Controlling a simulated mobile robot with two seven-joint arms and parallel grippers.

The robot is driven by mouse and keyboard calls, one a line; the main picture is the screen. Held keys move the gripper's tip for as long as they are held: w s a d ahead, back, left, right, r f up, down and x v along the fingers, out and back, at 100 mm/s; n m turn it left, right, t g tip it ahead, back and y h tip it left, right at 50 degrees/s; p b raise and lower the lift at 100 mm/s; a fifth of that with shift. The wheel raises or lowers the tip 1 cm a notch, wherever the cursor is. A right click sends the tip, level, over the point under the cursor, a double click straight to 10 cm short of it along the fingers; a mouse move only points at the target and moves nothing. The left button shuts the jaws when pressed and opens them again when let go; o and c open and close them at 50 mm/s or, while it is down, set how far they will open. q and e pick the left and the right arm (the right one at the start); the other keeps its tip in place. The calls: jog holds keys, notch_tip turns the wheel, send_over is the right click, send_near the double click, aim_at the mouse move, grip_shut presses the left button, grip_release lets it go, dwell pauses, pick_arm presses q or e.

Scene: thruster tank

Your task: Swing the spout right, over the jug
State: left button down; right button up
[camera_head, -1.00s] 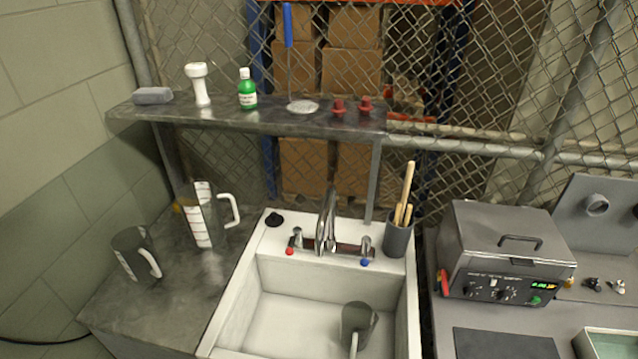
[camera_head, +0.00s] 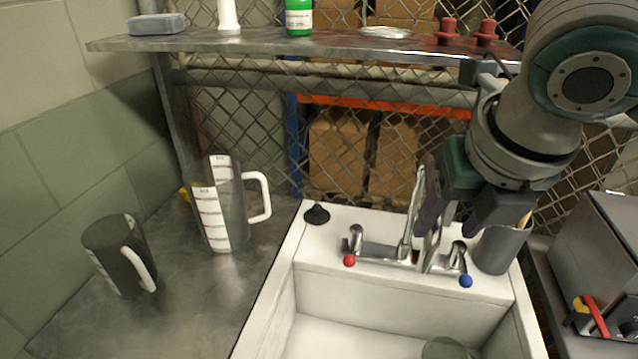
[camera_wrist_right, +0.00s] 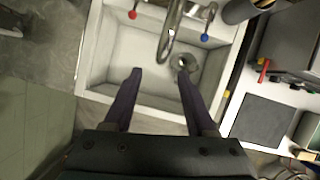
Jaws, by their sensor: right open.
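The faucet's curved metal spout (camera_head: 414,215) rises from the back rim of the white sink, between a red-tipped and a blue-tipped handle. My right gripper (camera_head: 452,228) is open at the spout, fingers pointing down. In the right wrist view the spout (camera_wrist_right: 167,38) shows beyond and between the open fingertips of my right gripper (camera_wrist_right: 160,76); contact cannot be told. A grey jug (camera_head: 446,348) stands in the sink, mostly cut off by the lower edge. In the wrist view the jug's round opening (camera_wrist_right: 187,62) appears right of the spout's end, partly behind a finger. My left gripper is not in view.
A clear measuring jug (camera_head: 222,215) and a dark jug (camera_head: 118,258) stand on the left counter. A black stopper (camera_head: 317,213) sits on the sink rim. A grey holder (camera_head: 500,247) stands close right of the faucet. A metal shelf (camera_head: 300,44) runs above.

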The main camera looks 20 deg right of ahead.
aim_at(434, 247)
jog(key=x, duration=0.9)
jog(key=shift+s+f, duration=0.1)
jog(key=shift+f, duration=0.2)
jog(key=shift+d, duration=0.1)
grip_shut()
dwell(1.0)
